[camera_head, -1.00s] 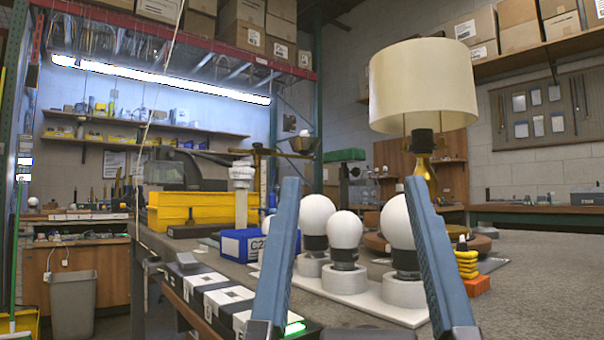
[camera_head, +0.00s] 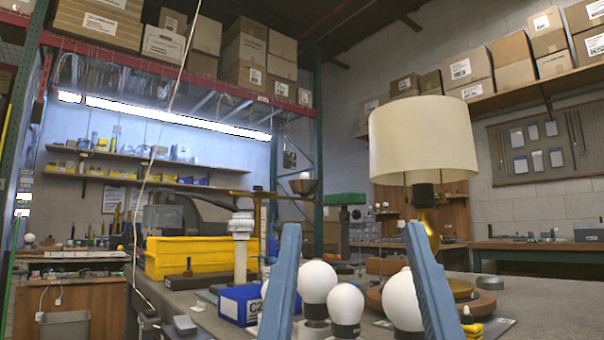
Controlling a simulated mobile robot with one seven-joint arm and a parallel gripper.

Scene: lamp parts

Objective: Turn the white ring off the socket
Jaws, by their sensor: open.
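A white ribbed socket with a wider white ring (camera_head: 241,226) around it stands upright on a pale post (camera_head: 240,262), left of centre. The lamp has a cream shade (camera_head: 422,140), a black socket (camera_head: 422,195) under it and a brass stem; I see no white ring on that socket. My gripper (camera_head: 352,230) shows as two blue fingers, spread wide apart and empty. Its left finger is to the right of the white socket, and its right finger passes in front of the lamp's base area. I cannot tell the depth between gripper and socket.
White globe bulbs (camera_head: 317,282) stand on the bench between and beside the fingers. A yellow bin (camera_head: 180,258) and a blue box (camera_head: 238,304) flank the post. A balance-like stand with a bowl (camera_head: 304,187) is behind. The air above the bulbs looks clear.

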